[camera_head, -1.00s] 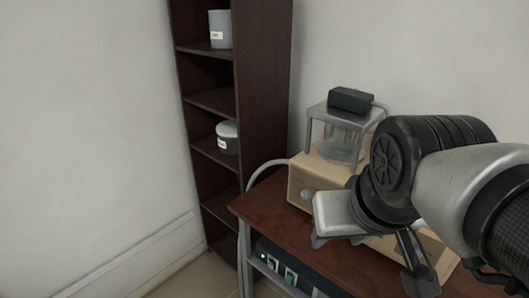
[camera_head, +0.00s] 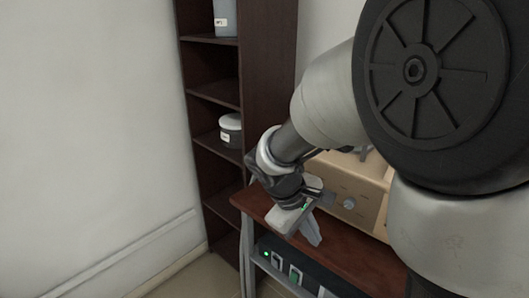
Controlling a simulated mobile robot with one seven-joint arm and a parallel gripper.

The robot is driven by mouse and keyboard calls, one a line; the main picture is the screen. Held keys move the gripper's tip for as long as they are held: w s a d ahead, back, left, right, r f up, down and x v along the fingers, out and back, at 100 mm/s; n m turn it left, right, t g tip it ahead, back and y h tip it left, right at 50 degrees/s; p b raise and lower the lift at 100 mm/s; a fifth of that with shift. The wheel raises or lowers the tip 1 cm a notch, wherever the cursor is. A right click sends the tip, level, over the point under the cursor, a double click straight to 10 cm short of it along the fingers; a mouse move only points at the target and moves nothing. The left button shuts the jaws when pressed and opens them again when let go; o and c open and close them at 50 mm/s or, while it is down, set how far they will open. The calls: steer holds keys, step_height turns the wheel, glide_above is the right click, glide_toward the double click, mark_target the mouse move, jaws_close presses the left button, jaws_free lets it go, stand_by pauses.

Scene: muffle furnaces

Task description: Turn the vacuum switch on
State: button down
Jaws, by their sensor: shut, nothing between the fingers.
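A black switch unit (camera_head: 310,283) sits on the shelf under the brown table. Its front has a lit green light (camera_head: 266,253), a rocker switch (camera_head: 276,263) near it and a green-marked switch (camera_head: 295,275) to the right. I cannot tell which one is the vacuum switch. My gripper (camera_head: 313,238) is shut and empty, pointing downward at the table's front edge, above and apart from the switch unit in the picture. A beige box (camera_head: 350,178) with a round knob (camera_head: 349,203) stands on the table behind my gripper, partly hidden by my arm.
The brown table (camera_head: 345,255) has a hard front edge above the unit. A dark shelf (camera_head: 267,80) with a grey container (camera_head: 225,18) and a lidded pot (camera_head: 231,130) stands behind. My arm hides much of the right side. The left floor area is open.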

steer(key=w+a+f+n+t+h+b, duration=0.1)
steer(key=f+n, duration=0.5)
steer(key=f, duration=0.8)
steer(key=w+a+f+n+t+h+b, duration=0.2)
steer(key=w+a+f+n+t+b, duration=0.2)
steer(key=f, duration=1.1)
steer(key=w+a+f+n+t+h+b, duration=0.1)
steer(key=w+a+f+n+b, duration=0.3)
steer(key=f+n, duration=0.4)
step_height(320, 180, down, 6)
steer(key=shift+a+f+n+t+h+b, duration=0.35)
steer(key=shift+a+t+b, duration=0.35)
steer(key=shift+a, duration=0.3)
steer(key=shift+r, duration=0.1)
steer(key=b, duration=0.3)
glide_toward(292, 281)
steer(key=f+x, duration=0.1)
steer(key=x, duration=0.4)
steer(key=shift+w+d+r, duration=0.15)
steer(key=shift+w+d, duration=0.15)
steer(key=shift+d, duration=0.05)
